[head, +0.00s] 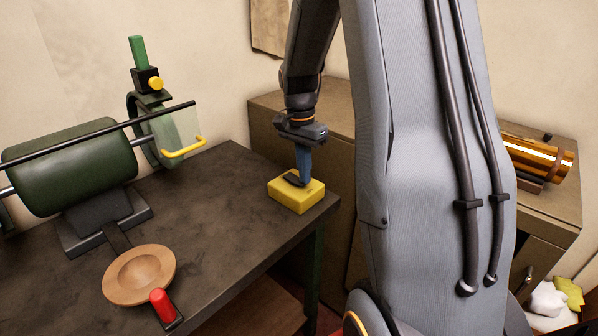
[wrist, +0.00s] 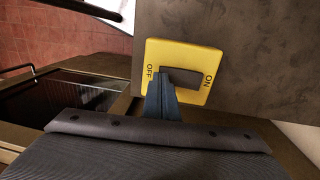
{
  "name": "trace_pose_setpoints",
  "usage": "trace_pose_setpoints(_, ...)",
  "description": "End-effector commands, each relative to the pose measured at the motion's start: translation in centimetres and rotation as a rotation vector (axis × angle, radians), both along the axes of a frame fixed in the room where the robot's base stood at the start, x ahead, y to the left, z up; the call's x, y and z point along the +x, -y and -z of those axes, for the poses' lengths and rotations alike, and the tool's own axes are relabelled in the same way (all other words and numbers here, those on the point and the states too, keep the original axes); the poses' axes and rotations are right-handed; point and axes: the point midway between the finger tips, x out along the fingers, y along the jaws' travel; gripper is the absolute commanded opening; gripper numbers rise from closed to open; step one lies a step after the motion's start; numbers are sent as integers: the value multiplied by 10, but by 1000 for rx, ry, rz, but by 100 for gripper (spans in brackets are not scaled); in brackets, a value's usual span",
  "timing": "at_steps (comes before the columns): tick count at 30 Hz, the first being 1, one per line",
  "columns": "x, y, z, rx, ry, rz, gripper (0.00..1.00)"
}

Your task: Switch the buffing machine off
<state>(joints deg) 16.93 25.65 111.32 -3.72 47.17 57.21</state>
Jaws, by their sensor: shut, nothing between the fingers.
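The buffing machine (head: 70,165) is a dark green motor on a base at the left of the bench. Its yellow switch box (head: 298,199) sits on the bench's right corner. In the wrist view the box (wrist: 205,57) has a dark rocker (wrist: 183,79), with OFF printed at its left and ON at its right. My gripper (head: 302,180) is shut and empty, pointing down over the switch. In the wrist view its blue fingertips (wrist: 160,78) overlap the rocker's OFF end. I cannot tell whether they press it. The fingers hide part of the rocker, and its tilt is unclear.
On the bench (head: 215,215) stand a round wooden dish (head: 139,274) and a red-handled item (head: 162,305). A clear guard with a yellow handle (head: 185,149) is by the machine. Brown cabinets (head: 285,105) stand behind. A brass piece (head: 535,157) lies at right.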

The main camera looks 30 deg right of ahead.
Motion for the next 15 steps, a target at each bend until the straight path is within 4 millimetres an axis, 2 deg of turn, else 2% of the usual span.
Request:
trace_pose_setpoints(1, -4, 9, 2, 6, 16, 17, 0)
trace_pose_setpoints(15, 3, 5, -2, 4, 12, 11, 0)
